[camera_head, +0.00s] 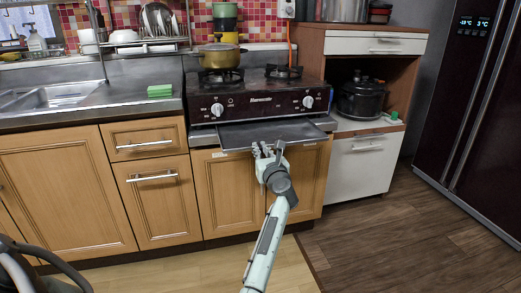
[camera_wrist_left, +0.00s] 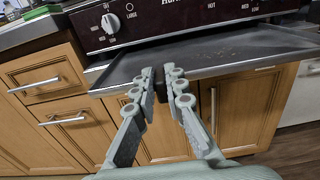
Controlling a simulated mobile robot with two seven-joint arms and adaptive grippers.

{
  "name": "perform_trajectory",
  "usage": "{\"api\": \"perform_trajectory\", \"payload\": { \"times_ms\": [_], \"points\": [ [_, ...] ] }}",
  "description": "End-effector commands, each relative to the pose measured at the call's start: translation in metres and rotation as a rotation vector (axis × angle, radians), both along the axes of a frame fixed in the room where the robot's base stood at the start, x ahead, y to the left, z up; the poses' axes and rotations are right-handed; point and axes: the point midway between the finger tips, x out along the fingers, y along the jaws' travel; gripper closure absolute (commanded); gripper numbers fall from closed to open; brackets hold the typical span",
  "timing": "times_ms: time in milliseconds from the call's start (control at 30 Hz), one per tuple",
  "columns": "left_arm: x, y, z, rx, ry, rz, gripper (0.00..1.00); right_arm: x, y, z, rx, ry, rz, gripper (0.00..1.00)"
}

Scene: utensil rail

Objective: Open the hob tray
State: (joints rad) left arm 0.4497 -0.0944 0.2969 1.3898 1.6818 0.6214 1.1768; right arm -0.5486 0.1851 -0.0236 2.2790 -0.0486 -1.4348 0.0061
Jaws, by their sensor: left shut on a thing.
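The hob tray (camera_head: 285,130) is a dark flat sheet sticking out from under the black hob (camera_head: 250,102). In the left wrist view the tray (camera_wrist_left: 220,50) spans the picture below the hob's knobs, and its upper surface is bare. My left gripper (camera_head: 262,149) is at the middle of the tray's front edge. In the left wrist view its two fingers (camera_wrist_left: 162,76) close on a small dark part at that edge, mostly hidden between them. My right gripper is not in view.
Wooden cabinet doors (camera_head: 225,190) stand below the tray. A yellow pot (camera_head: 218,56) sits on the hob's left burner. A white-drawer cabinet (camera_head: 362,165) with a dark cooker (camera_head: 361,98) stands to the right. The floor (camera_head: 400,230) in front is clear at right.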

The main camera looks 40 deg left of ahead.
Motion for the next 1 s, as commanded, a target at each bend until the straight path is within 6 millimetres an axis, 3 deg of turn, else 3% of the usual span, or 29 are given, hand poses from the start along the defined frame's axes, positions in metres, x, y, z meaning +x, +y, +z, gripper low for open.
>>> {"api": "perform_trajectory", "payload": {
  "times_ms": [233,267,400,767,1000],
  "points": [
    [0.0,0.0,0.001,0.002,-0.001,0.0,1.0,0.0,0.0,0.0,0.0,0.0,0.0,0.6],
    [0.0,0.0,0.001,0.002,-0.001,0.0,0.85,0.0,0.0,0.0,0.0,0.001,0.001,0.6],
    [0.0,0.0,0.001,0.002,-0.001,0.0,0.68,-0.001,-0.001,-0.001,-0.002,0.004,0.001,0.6],
    [0.0,0.0,0.005,-0.001,-0.002,0.0,0.67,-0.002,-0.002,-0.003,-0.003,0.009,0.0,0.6],
    [0.0,0.0,0.046,-0.002,-0.007,0.001,0.67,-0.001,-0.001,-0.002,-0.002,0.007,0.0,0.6]
  ]
}}
